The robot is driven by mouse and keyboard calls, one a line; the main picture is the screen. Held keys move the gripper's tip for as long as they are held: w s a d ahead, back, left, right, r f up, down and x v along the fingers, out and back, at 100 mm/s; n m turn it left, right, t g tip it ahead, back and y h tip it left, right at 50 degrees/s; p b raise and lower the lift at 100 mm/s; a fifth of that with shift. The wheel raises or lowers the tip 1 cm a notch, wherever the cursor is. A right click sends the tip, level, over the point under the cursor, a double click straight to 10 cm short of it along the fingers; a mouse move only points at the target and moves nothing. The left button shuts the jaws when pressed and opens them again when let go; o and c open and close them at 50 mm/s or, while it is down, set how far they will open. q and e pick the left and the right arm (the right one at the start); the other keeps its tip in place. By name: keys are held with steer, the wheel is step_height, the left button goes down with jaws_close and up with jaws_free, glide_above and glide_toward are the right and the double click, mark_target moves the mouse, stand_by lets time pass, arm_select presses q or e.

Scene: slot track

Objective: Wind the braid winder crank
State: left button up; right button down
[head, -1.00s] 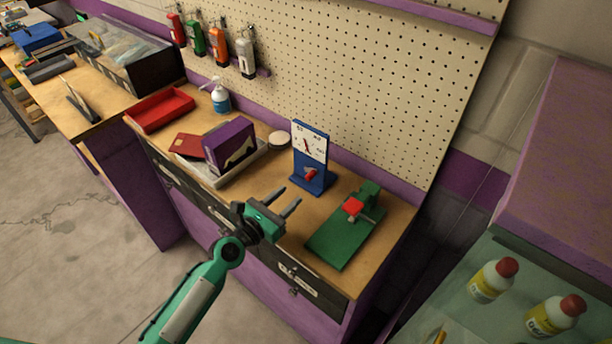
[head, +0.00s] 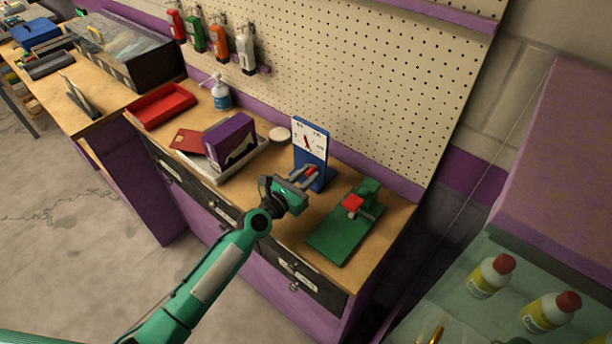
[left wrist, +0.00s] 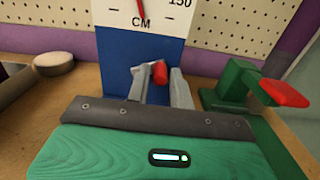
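A blue stand (head: 311,142) with a white dial face and a red needle stands upright on the bench by the pegboard. It also shows in the left wrist view (left wrist: 115,45), where the dial reads "CM". A small red crank handle (left wrist: 160,72) sticks out low on its front. My left gripper (head: 311,175) is in front of the stand at handle height. Its two fingers are apart, with the red handle between their tips in the left wrist view; I cannot tell whether they touch it. My right gripper is in no view.
A green base (head: 335,236) with a red-topped lever (head: 352,203) stands close on the right. To the left are a purple box (head: 230,141) in a grey tray, a round tin (head: 279,134) and a red tray (head: 162,106). The pegboard (head: 370,90) rises behind.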

arm_select(q)
jaws_close()
steer(key=shift+f, duration=0.1)
steer(key=m, duration=0.1)
steer(key=f+m+b, duration=0.1)
steer(key=m, duration=0.1)
steer(key=shift+s+d+b, duration=0.1)
steer(key=shift+b, duration=0.2)
steer(key=shift+f+m+b, duration=0.2)
steer(key=shift+m+b, duration=0.2)
steer(key=shift+m, duration=0.6)
steer(key=shift+f+m+b, duration=0.2)
steer(key=shift+m+b, duration=0.15)
steer(key=shift+m, duration=0.65)
steer(key=shift+o, duration=2.2)
jaws_free()
